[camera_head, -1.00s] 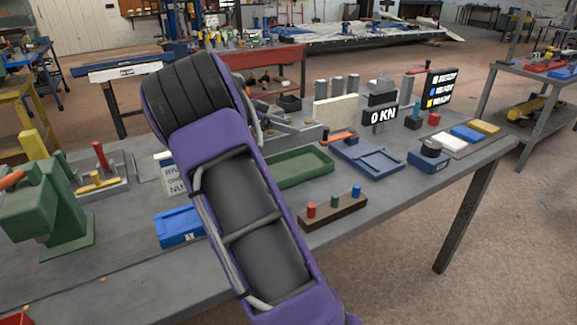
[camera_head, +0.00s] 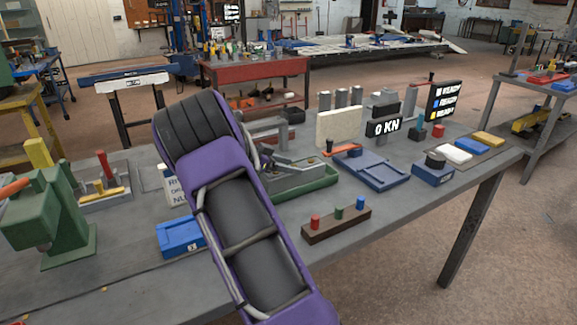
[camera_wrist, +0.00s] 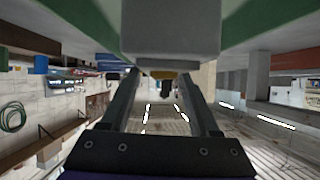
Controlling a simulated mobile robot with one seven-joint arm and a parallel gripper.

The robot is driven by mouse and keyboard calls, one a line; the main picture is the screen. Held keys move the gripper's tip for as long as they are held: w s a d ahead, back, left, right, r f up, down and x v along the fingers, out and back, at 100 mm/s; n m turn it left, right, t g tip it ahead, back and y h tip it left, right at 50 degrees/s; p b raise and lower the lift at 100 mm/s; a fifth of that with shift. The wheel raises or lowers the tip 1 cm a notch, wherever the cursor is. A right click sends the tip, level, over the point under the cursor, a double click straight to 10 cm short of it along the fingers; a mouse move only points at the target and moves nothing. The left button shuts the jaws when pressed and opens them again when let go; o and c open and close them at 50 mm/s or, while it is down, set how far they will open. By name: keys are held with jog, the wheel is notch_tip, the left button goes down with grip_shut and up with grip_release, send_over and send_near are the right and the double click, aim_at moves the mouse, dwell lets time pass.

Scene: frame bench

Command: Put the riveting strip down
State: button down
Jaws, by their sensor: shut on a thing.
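My gripper (camera_head: 275,158) is partly hidden behind my purple arm in the head view. It is shut on a grey metal piece, which I take to be the riveting strip (camera_head: 298,174). The strip is at the green tray (camera_head: 318,191), over or inside its left part; I cannot tell whether it touches the tray floor. In the wrist view my two dark fingers (camera_wrist: 158,78) reach up to a large grey block-like face (camera_wrist: 170,30), with green surfaces on both sides.
A blue tray (camera_head: 372,171) and a rack with red, green and blue pegs (camera_head: 335,222) stand near the green tray. A "0 KN" display (camera_head: 383,127) and a cream block (camera_head: 338,128) stand behind. A green press (camera_head: 45,215) is at left. The bench's front edge is close.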

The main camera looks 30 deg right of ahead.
jog(key=shift+f, duration=0.1)
jog(key=shift+c, duration=0.6)
grip_release()
jog(key=shift+r, duration=0.2)
jog(key=v, duration=1.2)
